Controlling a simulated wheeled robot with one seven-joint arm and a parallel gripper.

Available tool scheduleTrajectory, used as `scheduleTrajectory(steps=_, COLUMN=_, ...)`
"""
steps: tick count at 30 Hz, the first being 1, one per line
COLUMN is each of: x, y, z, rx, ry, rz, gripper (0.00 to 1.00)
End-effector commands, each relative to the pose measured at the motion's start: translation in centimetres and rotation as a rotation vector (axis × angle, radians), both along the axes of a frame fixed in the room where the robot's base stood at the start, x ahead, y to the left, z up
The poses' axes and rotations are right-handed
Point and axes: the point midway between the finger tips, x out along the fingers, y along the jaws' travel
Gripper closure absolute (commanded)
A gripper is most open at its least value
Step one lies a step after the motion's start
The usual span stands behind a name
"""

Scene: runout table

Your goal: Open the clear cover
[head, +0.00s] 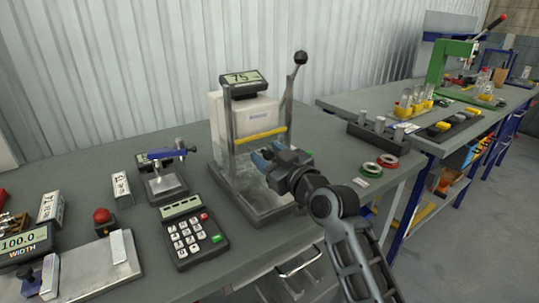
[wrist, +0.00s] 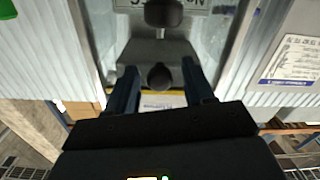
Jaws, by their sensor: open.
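The clear cover (head: 243,163) is a see-through panel on the front of the bench press, between its two grey posts and below a yellow bar; it looks lowered. My gripper (head: 264,157) is in front of it on the right side, with its blue fingers pointing at the panel. In the wrist view my gripper (wrist: 160,74) is open, one finger on each side of a dark round knob (wrist: 160,77). I cannot tell whether the fingers touch the knob or whether it belongs to the cover.
The press lever (head: 292,80) rises at the upper right of the press. A keypad (head: 194,240) and a small blue-topped clamp (head: 165,178) stand to the left. Green and red rings (head: 378,166) lie to the right. A second table (head: 436,140) stands behind.

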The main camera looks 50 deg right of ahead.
Motion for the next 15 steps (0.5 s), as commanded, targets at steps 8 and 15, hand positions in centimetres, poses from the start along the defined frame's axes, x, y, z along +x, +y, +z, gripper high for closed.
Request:
scheduleTrajectory(steps=8, x=-0.04, y=0.01, z=-0.01, rx=0.000, ry=0.000, rz=0.000, gripper=0.66)
scheduleTrajectory(steps=15, x=-0.04, y=0.02, z=-0.01, rx=0.000, ry=0.000, rz=0.000, gripper=0.89)
